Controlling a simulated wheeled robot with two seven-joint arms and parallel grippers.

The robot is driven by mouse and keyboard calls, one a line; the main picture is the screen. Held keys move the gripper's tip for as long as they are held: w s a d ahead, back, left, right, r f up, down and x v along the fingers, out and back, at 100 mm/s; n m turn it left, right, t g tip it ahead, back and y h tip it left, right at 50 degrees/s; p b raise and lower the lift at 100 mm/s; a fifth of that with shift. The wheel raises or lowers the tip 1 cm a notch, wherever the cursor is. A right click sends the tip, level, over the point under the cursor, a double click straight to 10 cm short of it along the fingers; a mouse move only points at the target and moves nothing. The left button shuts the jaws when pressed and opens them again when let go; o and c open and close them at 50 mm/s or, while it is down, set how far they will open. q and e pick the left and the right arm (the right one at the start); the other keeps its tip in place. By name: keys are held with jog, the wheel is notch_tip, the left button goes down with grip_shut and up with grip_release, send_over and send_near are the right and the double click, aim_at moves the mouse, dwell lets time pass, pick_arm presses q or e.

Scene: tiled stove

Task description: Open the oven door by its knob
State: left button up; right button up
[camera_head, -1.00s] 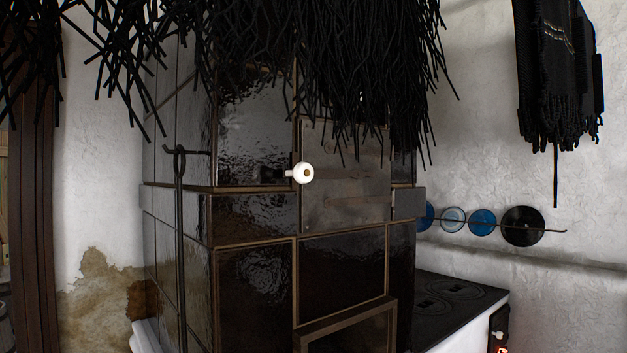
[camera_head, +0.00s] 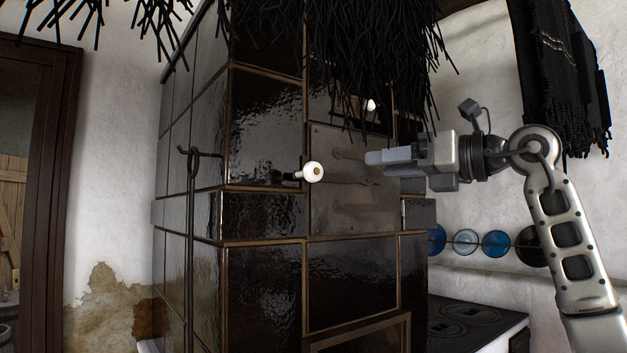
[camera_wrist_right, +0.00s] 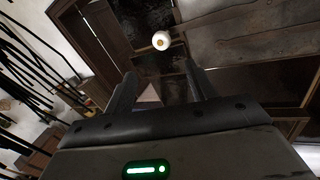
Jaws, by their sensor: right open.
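The oven door (camera_head: 350,205) is a dull grey-brown metal plate set in the dark tiled stove, and it looks shut. Its round white knob (camera_head: 313,172) sticks out at the door's left edge. My right gripper (camera_head: 368,158) is in front of the door, right of the knob and a little above it, pointing left. In the right wrist view the knob (camera_wrist_right: 161,41) lies ahead, beyond the two spread fingertips (camera_wrist_right: 160,80) and apart from them. The right gripper is open and empty. My left gripper does not show.
Black dried strands (camera_head: 385,50) hang in front of the stove's top. A dark poker-like rod (camera_head: 191,250) hangs at the stove's left corner. A cooktop (camera_head: 470,322) and wall plates (camera_head: 496,243) are at the right. A dark cloth (camera_head: 565,70) hangs above them.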

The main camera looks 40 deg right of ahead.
aim_at(318, 170)
jog(key=p+x, duration=0.2)
jog(key=x, duration=0.5)
jog(key=p+x, duration=0.2)
jog(key=x, duration=0.5)
jog(key=shift+w+d+r, duration=0.15)
jog(key=shift+w+d, duration=0.05)
jog(key=shift+w+a, duration=0.1)
jog(key=shift+w, duration=0.45)
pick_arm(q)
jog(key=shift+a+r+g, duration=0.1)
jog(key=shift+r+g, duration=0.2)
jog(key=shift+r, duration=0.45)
pick_arm(e)
jog(key=c, duration=1.2)
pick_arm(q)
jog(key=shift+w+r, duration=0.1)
pick_arm(e)
grip_shut()
